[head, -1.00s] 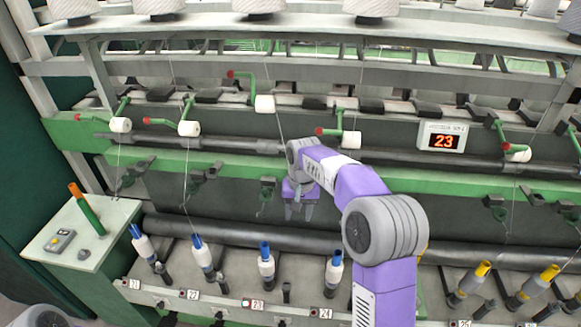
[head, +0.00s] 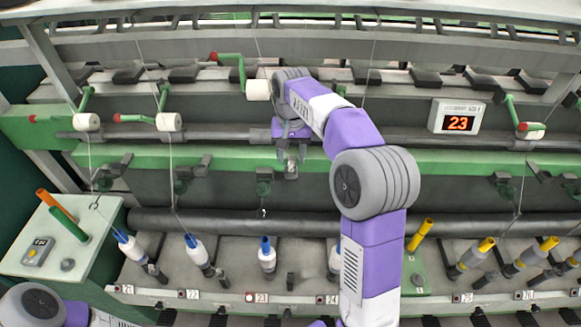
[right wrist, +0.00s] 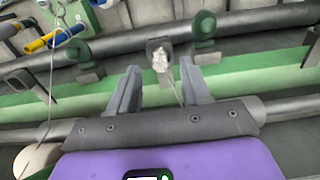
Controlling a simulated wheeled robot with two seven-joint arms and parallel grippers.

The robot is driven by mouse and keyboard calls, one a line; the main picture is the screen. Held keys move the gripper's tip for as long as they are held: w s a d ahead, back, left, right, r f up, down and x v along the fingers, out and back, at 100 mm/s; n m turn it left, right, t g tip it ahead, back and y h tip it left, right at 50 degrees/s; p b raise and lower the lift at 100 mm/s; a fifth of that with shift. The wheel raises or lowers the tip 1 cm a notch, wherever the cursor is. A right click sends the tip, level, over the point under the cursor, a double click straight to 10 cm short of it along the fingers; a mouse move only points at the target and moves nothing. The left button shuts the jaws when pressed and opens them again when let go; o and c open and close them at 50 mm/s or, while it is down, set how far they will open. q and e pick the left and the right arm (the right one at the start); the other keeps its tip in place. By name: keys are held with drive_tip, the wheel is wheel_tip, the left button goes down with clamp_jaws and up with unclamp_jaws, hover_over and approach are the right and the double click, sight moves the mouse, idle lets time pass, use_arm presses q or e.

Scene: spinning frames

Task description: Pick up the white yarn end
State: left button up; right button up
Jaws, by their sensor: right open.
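My right gripper (head: 292,156) is in front of the green rail, above and slightly right of spindle 23. It also shows in the right wrist view (right wrist: 160,68), with its two fingers apart. A small white tuft, which looks like the yarn end (right wrist: 160,58), lies between the fingertips against a dark grey fitting. A thin thread runs from it toward the right-hand finger. In the head view the pale tuft (head: 291,171) shows just below the fingertips. I cannot tell its depth from the fingers; they are not closed on it. My left gripper is out of view.
White roller (head: 258,90) on a green arm sits above my gripper. Blue-topped bobbin (head: 267,256) stands below at position 23. Green guide brackets (head: 264,184) stick out of the rail nearby. A display (head: 457,118) reads 23. A side table (head: 62,250) is at left.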

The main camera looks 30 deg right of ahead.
sight(291, 162)
wheel_tip(291, 162, down, 2)
drive_tip(key=shift+f, duration=0.15)
drive_tip(key=c, duration=0.8)
wheel_tip(291, 162, up, 10)
drive_tip(key=p, duration=0.1)
drive_tip(key=shift+p, duration=0.3)
